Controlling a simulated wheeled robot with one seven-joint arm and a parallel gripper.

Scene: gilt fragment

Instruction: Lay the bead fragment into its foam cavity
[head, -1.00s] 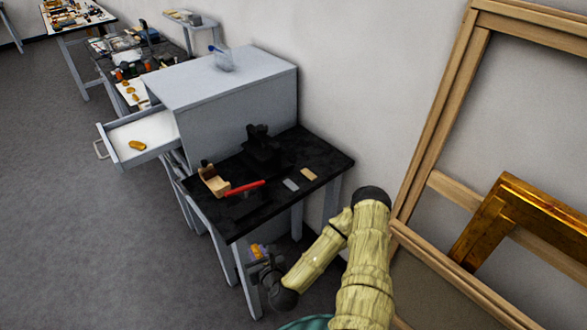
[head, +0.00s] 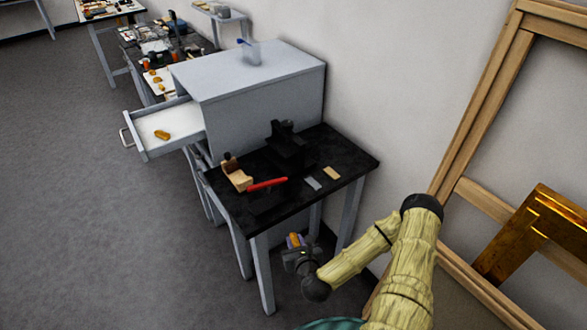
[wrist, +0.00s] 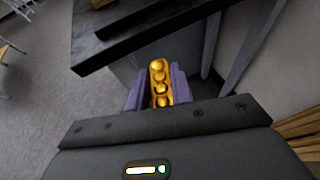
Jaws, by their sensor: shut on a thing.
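My gripper (wrist: 160,92) is shut on the bead fragment (wrist: 160,82), a gold strip with several round beads, held between its purple finger pads. In the head view, my gripper (head: 294,251) is low beside the dark-topped table, below the level of its top, with a bit of the gold fragment (head: 294,239) showing. An open drawer (head: 183,126) with a white lining sticks out of the grey cabinet at the left. One gold piece (head: 162,134) lies in it. I cannot make out a cavity in the lining at this size.
The black table (head: 240,217) stands between my gripper and the grey cabinet (head: 268,100). It bears a wooden block, a red bar, a black device and two small flat pieces. Large wooden frames (head: 469,110) lean at the right. The floor at the left is open.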

